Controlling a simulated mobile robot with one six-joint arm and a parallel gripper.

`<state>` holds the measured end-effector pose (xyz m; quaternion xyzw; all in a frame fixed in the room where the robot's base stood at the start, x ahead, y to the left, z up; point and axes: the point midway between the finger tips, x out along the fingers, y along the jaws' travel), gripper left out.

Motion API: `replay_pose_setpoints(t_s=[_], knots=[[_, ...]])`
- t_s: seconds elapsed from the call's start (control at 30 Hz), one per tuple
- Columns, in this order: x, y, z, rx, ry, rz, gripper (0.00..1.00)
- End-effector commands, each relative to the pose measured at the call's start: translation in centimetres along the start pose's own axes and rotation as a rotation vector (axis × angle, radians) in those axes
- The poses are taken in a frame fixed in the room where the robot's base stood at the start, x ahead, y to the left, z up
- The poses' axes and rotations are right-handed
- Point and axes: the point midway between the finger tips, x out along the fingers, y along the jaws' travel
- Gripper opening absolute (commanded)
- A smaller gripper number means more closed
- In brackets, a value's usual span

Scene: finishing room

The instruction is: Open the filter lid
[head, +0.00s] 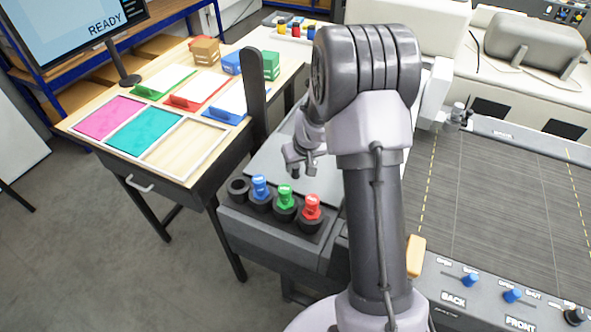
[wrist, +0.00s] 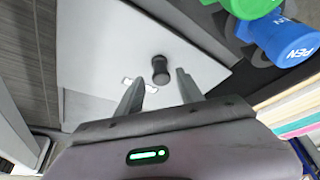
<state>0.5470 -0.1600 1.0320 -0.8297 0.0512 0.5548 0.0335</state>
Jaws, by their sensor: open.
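The filter lid looks to be the flat light grey panel (head: 268,160) beside the tool rack in the head view. In the wrist view the panel (wrist: 95,45) fills the middle and carries a short black knob (wrist: 160,68). My gripper (head: 300,172) is over the panel in the head view, with my arm covering the panel's right part. In the wrist view my gripper (wrist: 158,80) is open, its two fingers on either side of the knob's near end. No contact with the knob shows. The panel lies flat and looks closed.
A rack (head: 270,222) with blue, green and red tools stands just in front of the panel. A dark upright post (head: 253,100) rises at its left. A wooden table (head: 180,70) with coloured sheets is left; a flat bed (head: 500,190) with blue levers is right.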

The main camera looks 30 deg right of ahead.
Motion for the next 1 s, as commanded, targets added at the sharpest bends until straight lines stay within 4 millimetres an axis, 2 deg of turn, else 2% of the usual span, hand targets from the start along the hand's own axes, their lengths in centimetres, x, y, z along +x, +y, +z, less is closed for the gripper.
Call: replay_pose_setpoints(t_s=[0.03, 0.1, 0.2, 0.57, 0.8, 1.0], knots=[[1.2, 0.0, 0.1, 0.001, -0.002, -0.001, 0.44], [2.3, 0.0, 0.1, 0.000, -0.001, 0.000, 0.44], [3.4, 0.0, 0.0, 0.000, 0.000, 0.000, 0.44], [4.0, 0.0, 0.0, 0.001, 0.000, 0.000, 0.44], [4.0, 0.0, 0.0, 0.001, 0.000, 0.000, 0.00], [4.0, 0.0, 0.0, 0.001, 0.000, 0.000, 0.00]])
